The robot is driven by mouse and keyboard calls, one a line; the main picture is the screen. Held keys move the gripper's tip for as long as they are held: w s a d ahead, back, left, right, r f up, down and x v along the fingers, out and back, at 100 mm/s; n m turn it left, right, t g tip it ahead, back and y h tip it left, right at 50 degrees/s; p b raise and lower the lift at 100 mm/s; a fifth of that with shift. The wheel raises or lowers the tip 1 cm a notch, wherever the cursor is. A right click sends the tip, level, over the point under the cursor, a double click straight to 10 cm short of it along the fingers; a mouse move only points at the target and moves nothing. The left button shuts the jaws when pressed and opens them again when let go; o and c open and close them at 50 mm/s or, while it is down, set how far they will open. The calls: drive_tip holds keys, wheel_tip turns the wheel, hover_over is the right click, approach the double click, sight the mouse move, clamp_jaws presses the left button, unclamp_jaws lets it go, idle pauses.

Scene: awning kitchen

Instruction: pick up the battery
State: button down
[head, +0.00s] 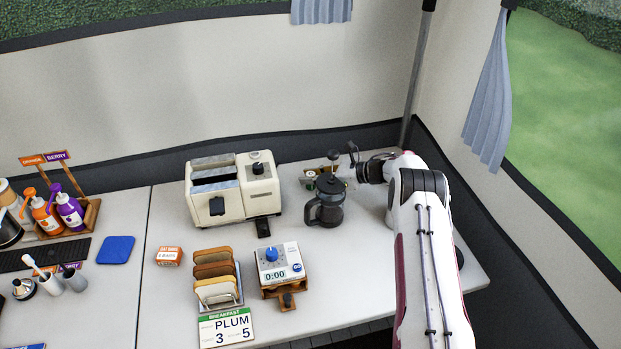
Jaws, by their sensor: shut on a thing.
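My gripper (343,163) is at the back right of the table, just behind the black coffee pot. It reaches in from the right, low over a small brown tray (308,184). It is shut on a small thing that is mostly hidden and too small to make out. I cannot pick out the battery for certain. The pot and the gripper hide part of the tray and its contents.
The coffee pot (328,203) stands close in front of my gripper. A cream toaster (258,187) is to its left. A timer (279,262), a toast rack (217,289) and an orange box (169,256) stand nearer. The table's right end is largely clear.

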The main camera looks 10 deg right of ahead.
sight(310, 174)
drive_tip(key=shift+r, duration=5)
